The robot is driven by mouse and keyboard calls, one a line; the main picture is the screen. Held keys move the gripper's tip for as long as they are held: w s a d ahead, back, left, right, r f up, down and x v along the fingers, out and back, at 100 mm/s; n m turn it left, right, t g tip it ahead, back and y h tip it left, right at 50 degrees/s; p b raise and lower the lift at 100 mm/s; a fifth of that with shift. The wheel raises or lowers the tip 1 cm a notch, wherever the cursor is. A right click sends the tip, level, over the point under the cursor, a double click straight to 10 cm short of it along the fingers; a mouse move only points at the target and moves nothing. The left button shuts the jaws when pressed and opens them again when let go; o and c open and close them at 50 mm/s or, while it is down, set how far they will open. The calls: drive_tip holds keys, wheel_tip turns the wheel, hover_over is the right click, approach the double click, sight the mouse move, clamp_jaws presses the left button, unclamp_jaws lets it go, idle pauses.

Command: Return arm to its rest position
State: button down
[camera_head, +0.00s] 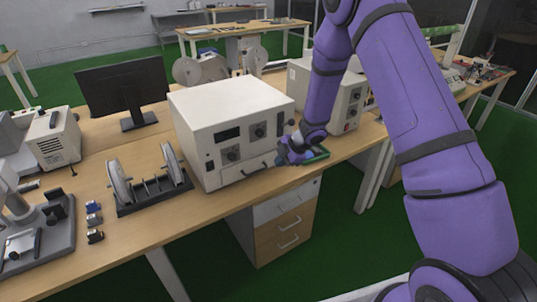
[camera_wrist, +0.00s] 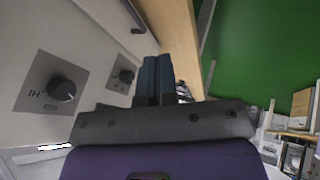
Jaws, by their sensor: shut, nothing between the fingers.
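My purple arm reaches in from the upper right in the head view. My gripper (camera_head: 283,158) is at the lower right front of a white oven-like instrument (camera_head: 215,150), close to its handle and the bench edge. In the wrist view the two dark fingers (camera_wrist: 157,68) lie together, shut and empty. The instrument's front panel (camera_wrist: 30,60) with a black knob (camera_wrist: 62,88) fills the left of that view. Whether the gripper touches the panel I cannot tell.
A green tray (camera_head: 318,156) lies on the wooden bench (camera_head: 140,225) beside my gripper. A second white instrument (camera_head: 345,110) stands behind my forearm. A reel stand (camera_head: 150,190) and a monitor (camera_head: 122,88) are to the left. The green floor (camera_head: 345,235) in front is open.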

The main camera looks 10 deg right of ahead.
drive_tip(key=s+d+r+m+t+h, duration=0.1)
drive_tip(key=d+r+m+t+h, duration=0.2)
drive_tip(key=r, duration=0.9)
drive_tip(key=s+d+r+m+t+h, duration=0.15)
drive_tip(key=d+r+m, duration=0.35)
drive_tip(key=r, duration=0.7)
drive_tip(key=s+d+r+m+h, duration=0.2)
drive_tip(key=s+r+m+h, duration=0.1)
drive_tip(key=s+r, duration=0.3)
drive_tip(key=s+d+r+m+g, duration=0.1)
drive_tip(key=s+r+m, duration=0.25)
drive_tip(key=s, duration=0.35)
drive_tip(key=s+d+r+m, duration=0.1)
drive_tip(key=s+r+m, duration=0.1)
drive_tip(key=s+r, duration=0.4)
drive_tip(key=s+a+m+g+y, duration=0.1)
drive_tip(key=s+a+m, duration=0.1)
drive_tip(key=s, duration=0.6)
drive_tip(key=s+a+m+g+y, duration=0.1)
drive_tip(key=s+a+m, duration=0.1)
drive_tip(key=s, duration=0.7)
drive_tip(key=shift+s+a+f, duration=0.1)
